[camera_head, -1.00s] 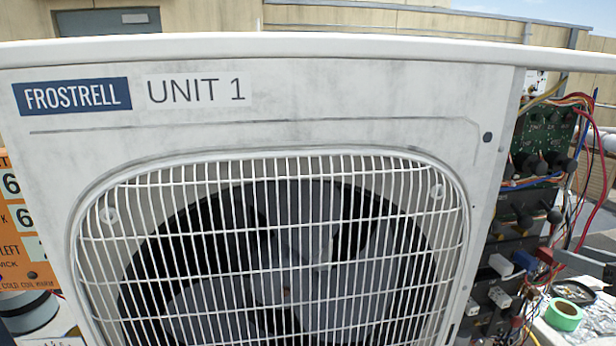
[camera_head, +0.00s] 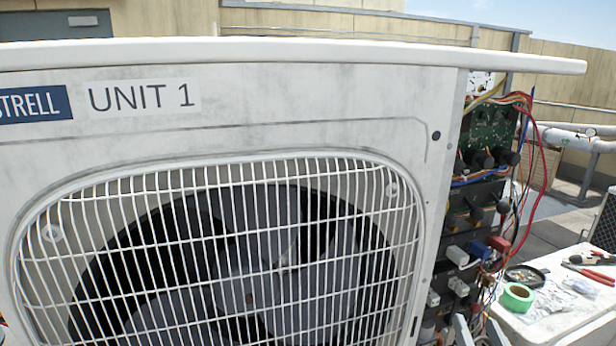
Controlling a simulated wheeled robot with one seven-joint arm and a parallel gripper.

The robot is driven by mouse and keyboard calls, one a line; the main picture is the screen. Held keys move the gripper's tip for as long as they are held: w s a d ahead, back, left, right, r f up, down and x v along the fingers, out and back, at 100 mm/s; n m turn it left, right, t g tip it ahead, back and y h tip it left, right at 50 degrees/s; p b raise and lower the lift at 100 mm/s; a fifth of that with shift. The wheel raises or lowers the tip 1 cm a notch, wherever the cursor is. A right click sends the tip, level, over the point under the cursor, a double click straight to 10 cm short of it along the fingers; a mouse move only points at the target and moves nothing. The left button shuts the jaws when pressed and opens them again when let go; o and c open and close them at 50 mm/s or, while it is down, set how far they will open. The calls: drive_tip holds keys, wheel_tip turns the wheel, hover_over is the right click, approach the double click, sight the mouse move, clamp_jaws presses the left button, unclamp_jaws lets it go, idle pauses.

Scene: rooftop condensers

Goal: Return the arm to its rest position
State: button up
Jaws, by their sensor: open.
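No part of my arm or gripper can be made out with certainty. Small grey shapes at the bottom edge, below the wiring, are too cut off to identify. The white condenser (camera_head: 300,135) marked "UNIT 1" fills most of the view, close in front. Its round fan sits behind a white wire grille (camera_head: 225,170). The right side is open and shows a green circuit board (camera_head: 487,128), coloured wires and a column of electrical parts.
A white work table (camera_head: 560,325) stands at the right, with a roll of green tape (camera_head: 517,297), a dark tray (camera_head: 525,276) and red-handled pliers (camera_head: 592,258) on it. Pipes (camera_head: 575,138) run behind. The condenser's top panel (camera_head: 300,52) juts out to the right.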

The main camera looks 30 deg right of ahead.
drive_tip(key=s+a+f+n+y, duration=0.3)
drive_tip(key=s+a+y, duration=0.1)
drive_tip(key=a, duration=0.4)
drive_tip(key=s+a+f+n+y, duration=0.3)
drive_tip(key=s+a, duration=0.4)
drive_tip(key=a, duration=0.2)
drive_tip(key=s+a+f+n+y, duration=0.3)
drive_tip(key=s+a, duration=0.3)
drive_tip(key=a, duration=0.2)
drive_tip(key=shift+a+f+g+y, duration=0.3)
drive_tip(key=shift+a+f+y, duration=0.1)
drive_tip(key=shift+y, duration=0.4)
